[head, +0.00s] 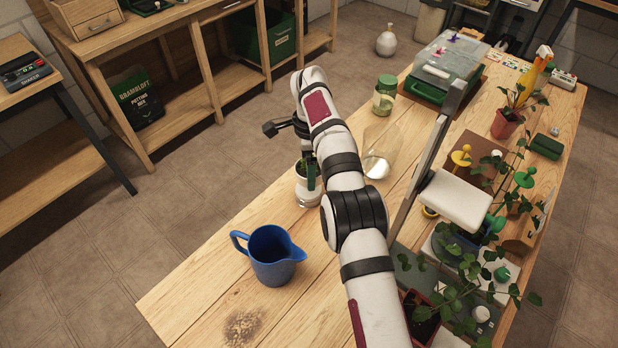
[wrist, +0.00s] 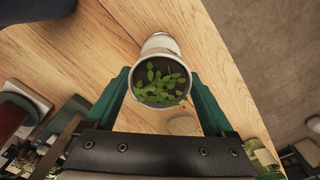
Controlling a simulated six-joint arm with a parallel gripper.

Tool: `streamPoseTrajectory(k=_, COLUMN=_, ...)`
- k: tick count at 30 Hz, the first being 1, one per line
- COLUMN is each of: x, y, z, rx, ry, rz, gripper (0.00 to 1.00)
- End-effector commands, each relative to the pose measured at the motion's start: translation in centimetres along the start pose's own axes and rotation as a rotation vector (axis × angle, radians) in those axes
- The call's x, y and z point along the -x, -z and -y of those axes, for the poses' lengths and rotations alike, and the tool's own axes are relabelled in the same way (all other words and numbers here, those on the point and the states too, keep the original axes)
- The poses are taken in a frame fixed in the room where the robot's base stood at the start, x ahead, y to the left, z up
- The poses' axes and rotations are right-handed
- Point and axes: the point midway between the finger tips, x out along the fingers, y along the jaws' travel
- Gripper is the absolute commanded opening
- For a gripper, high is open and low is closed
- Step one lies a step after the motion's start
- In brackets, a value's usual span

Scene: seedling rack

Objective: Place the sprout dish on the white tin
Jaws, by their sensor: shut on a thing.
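The sprout dish (wrist: 160,86) is a pale round dish of dark soil and green sprouts. In the wrist view it sits between the two green fingers of my gripper (wrist: 160,78), which is shut on it. In the head view my gripper (head: 308,172) points down with the dish (head: 299,175) over the table. The white tin (wrist: 160,42) shows partly behind the dish in the wrist view; its low pale body (head: 309,197) shows just under the dish in the head view. The dish hides much of the tin. I cannot tell whether the two touch.
A blue jug (head: 272,256) stands nearer the front on the wooden table (head: 190,292). A clear glass vessel (head: 380,152) and a green-lidded jar (head: 385,96) stand farther back. A white lamp head (head: 455,200) and several potted plants crowd the right.

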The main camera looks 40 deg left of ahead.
Motion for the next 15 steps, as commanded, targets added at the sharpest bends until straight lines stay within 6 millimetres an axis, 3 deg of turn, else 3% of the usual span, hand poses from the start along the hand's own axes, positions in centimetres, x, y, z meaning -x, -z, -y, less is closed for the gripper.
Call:
streamPoseTrajectory(k=7, x=-3.9, y=-0.3, z=0.0, rx=-0.001, ry=-0.001, rz=0.000, gripper=0.27)
streamPoseTrajectory(k=15, x=-4.2, y=-0.3, z=0.1, rx=-0.001, ry=0.002, rz=0.001, gripper=0.27)
